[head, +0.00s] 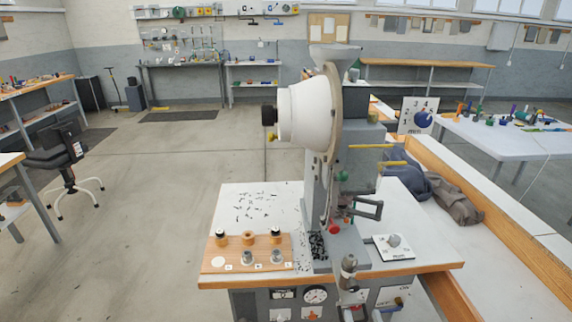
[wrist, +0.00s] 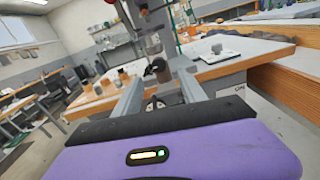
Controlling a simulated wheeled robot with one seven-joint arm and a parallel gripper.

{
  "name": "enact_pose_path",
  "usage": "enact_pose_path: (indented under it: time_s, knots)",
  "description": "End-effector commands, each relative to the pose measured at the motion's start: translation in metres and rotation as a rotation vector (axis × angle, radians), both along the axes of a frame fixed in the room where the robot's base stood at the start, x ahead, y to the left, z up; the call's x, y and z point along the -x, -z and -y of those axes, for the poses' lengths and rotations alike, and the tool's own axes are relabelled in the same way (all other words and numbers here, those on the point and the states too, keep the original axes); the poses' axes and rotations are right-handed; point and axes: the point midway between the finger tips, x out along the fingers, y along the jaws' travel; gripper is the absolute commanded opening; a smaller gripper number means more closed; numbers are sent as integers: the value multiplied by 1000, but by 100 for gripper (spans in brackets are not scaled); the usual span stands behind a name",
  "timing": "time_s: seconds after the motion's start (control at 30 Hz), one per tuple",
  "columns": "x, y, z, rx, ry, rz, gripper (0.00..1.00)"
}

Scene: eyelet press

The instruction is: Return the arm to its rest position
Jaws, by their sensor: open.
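My gripper (wrist: 163,78) shows in the wrist view, its two grey fingers spread apart above the purple wrist body. Nothing is seen held between the fingertips. They point toward the front of the press bench, and a dark round part lies in view between them; I cannot tell how far off it is. The eyelet press (head: 307,113) stands on the bench in the head view, with a large white housing and a grey column. Its lower part also shows at the top of the wrist view (wrist: 152,20). I cannot make out my gripper clearly in the head view.
The press bench (head: 235,205) has a white top with dark scraps. A wood-edged counter (head: 510,238) runs along the right.

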Motion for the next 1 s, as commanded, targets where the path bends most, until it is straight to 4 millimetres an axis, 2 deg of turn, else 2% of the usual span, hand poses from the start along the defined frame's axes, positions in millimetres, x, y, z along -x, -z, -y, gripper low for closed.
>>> enact_pose_path:
  time_s: [0.07,0.13,0.27,0.47,0.6,0.7,0.9,1.0]
  knots:
    - [0,-6,2,164,8,3,48]
    - [2,-21,7,390,28,17,48]
    - [30,-30,13,856,65,-9,48]
    - [99,-35,18,1588,84,-94,48]
    - [156,-42,18,2102,54,-153,48]
    - [193,-48,15,2425,9,-176,48]
    - [260,-62,9,2955,-124,-157,48]
    - [289,-66,6,3123,-211,-118,48]
